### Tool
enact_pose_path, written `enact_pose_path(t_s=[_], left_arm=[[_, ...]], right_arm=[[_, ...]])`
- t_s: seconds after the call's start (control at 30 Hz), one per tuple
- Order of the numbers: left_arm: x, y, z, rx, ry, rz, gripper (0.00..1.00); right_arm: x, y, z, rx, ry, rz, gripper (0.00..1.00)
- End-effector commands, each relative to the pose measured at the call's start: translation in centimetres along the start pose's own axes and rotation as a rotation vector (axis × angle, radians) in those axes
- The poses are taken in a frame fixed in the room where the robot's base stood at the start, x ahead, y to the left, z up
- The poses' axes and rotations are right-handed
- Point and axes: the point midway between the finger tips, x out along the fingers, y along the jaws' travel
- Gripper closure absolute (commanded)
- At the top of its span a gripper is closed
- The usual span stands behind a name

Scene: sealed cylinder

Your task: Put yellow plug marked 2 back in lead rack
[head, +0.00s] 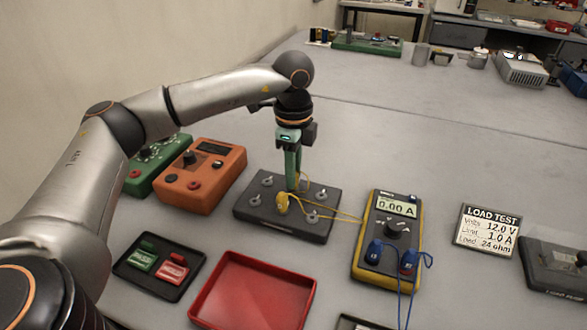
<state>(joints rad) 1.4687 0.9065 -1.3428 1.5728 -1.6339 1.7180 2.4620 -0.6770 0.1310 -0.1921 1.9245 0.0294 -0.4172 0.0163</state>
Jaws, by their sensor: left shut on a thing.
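The lead rack (245,209) is a dark flat block with several light metal posts, in the middle of the head view. My left gripper (293,188) points straight down over the rack, with its green fingers shut. A yellow plug (282,204) shows at the rack just left of and in front of the fingertips. More yellow shows at the fingertips, so the gripper appears shut on a yellow plug, mostly hidden by the fingers. A thin yellow lead loops right from there toward the meter. I cannot read a number on either yellow piece. My right gripper is out of view.
An orange box (202,176) stands left. A red tray (254,292) and a black tray with green and red tags (132,263) lie in front.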

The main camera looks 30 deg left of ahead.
Motion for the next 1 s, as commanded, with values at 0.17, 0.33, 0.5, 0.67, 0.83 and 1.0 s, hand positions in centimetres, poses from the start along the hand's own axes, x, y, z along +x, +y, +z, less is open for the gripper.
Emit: enact_pose_path(t_s=[0.17,0.33,0.5,0.67,0.83,1.0], left_arm=[[-0.02,0.0,0.01,0.0,0.0,0.0,1.0],[-0.03,0.0,0.0,0.0,0.0,0.0,1.0],[-0.03,0.0,0.0,0.0,0.0,0.0,1.0],[-0.08,0.01,-0.06,0.001,0.001,0.001,1.0],[-0.06,-0.02,-0.09,0.0,0.001,0.0,1.0],[-0.05,-0.02,-0.08,0.0,0.001,0.0,1.0]], right_arm=[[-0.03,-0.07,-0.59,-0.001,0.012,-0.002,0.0],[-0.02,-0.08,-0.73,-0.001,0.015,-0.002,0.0],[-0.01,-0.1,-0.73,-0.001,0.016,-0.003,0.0],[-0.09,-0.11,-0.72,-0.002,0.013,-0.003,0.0],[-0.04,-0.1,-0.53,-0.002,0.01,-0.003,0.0],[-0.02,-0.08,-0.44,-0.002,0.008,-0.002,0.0]])
